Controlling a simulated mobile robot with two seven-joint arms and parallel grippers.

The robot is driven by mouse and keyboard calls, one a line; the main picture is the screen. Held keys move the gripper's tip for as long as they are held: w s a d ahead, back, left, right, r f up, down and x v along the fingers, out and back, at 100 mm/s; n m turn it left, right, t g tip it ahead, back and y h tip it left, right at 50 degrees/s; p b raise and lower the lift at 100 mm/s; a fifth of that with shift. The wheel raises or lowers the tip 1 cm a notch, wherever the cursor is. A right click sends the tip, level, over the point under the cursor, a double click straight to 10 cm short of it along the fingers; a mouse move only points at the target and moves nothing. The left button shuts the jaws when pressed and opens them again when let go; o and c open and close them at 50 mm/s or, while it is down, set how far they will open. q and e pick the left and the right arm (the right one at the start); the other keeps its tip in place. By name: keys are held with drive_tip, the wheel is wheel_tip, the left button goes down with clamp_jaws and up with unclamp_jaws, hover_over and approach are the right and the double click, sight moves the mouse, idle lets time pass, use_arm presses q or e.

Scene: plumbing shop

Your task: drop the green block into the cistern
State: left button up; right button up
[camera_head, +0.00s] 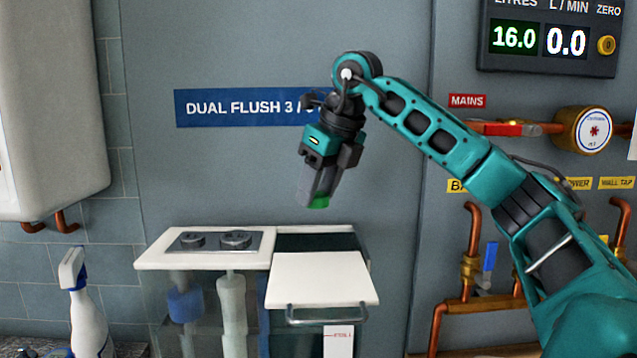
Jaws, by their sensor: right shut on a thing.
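My right gripper (316,195) hangs in the middle of the view, pointing down and slightly left. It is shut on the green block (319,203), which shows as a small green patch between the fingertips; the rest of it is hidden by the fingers. The cistern (255,318) stands below, with clear walls and inner parts showing through. A white lid with two round buttons (205,247) covers its left part. A white panel with a grey handle (318,278) sits at its right front, with a dark gap behind it. My left gripper is out of view.
A spray bottle (84,310) stands at the lower left. A white tank (52,110) hangs on the left wall. Copper pipes (480,302) and valves run along the right wall, under a litre display (550,38). Air between block and cistern is clear.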

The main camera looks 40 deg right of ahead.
drive_tip(key=shift+f, duration=0.15)
drive_tip(key=o, duration=1.1)
drive_tip(key=p+v, duration=0.3)
drive_tip(key=v, duration=0.9)
drive_tip(key=shift+s+r, duration=0.25)
drive_tip(key=shift+r, duration=0.1)
